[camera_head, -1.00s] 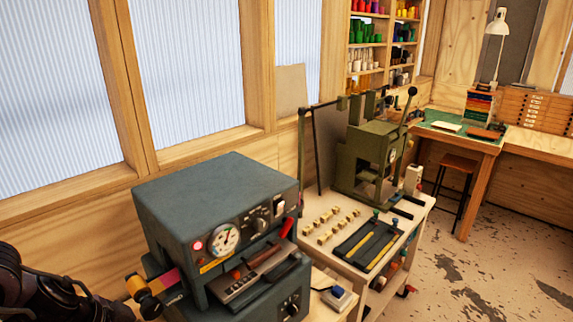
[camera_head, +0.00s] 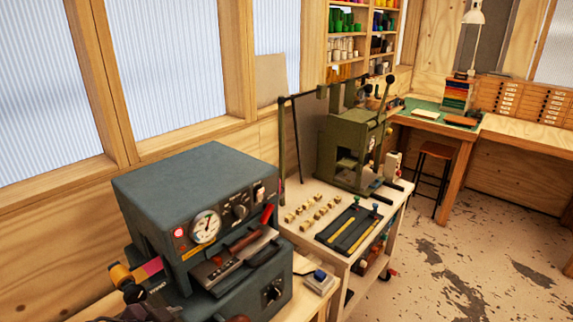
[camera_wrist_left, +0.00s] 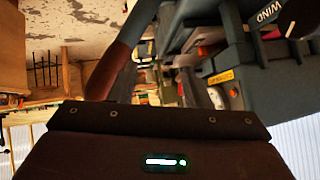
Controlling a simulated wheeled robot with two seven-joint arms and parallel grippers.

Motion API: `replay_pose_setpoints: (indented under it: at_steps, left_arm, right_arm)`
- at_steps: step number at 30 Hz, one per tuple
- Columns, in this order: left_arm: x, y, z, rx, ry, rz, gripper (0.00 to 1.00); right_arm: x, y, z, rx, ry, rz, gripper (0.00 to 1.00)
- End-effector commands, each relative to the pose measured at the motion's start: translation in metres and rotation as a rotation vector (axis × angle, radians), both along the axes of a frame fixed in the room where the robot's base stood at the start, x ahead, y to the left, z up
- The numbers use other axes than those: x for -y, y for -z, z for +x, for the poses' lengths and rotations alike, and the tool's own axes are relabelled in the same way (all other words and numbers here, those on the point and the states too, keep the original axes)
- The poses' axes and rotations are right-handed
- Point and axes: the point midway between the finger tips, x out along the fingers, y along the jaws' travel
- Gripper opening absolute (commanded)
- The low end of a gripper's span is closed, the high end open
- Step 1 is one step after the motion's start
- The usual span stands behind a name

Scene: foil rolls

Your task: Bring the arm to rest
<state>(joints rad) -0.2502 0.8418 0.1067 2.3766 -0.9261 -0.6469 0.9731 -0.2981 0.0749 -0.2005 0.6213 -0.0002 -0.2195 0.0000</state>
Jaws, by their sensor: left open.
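In the head view my left arm shows only as dark parts (camera_head: 132,312) along the bottom edge, at the lower left. In the left wrist view the dark brown body of my left gripper (camera_wrist_left: 160,140) fills the bottom, with a small lit indicator on it. The gripper is open and I see nothing held in it. The grey foil machine (camera_head: 195,185) stands close in front of the arm. An orange roll with pink foil (camera_head: 122,275) sits at its left side. My right gripper is in neither view.
The machine also looms at the upper right of the left wrist view (camera_wrist_left: 235,60). A white cart top (camera_head: 300,235) with brass blocks, a black tray (camera_head: 348,230) and a green press (camera_head: 345,150) stands to its right. The floor (camera_head: 480,230) at right is clear.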

Motion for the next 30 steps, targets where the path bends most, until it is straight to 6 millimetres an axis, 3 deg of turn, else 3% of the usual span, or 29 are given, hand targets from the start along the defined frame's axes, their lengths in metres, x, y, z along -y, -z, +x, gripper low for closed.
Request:
replay_pose_setpoints:
  at_steps: [4,8,14,20,26,30]
  left_arm:
    - [0.005,0.015,-0.003,0.020,-0.190,0.002,0.44]
    - [-0.003,0.036,-0.023,-0.081,-0.351,0.037,0.44]
    - [-0.005,0.065,-0.069,-0.316,-0.482,0.052,0.44]
    - [0.009,0.086,-0.121,-0.578,-0.522,0.016,0.44]
    - [0.009,0.167,-0.106,-0.593,-0.516,0.037,0.44]
    - [0.010,0.230,-0.101,-0.612,-0.514,0.044,0.44]
  right_arm:
    - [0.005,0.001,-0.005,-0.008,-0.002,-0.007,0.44]
    - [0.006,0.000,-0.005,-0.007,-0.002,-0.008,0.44]
    - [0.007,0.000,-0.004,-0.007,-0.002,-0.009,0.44]
    - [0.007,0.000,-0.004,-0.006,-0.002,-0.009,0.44]
    - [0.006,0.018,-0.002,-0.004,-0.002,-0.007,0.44]
    - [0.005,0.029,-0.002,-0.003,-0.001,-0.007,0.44]
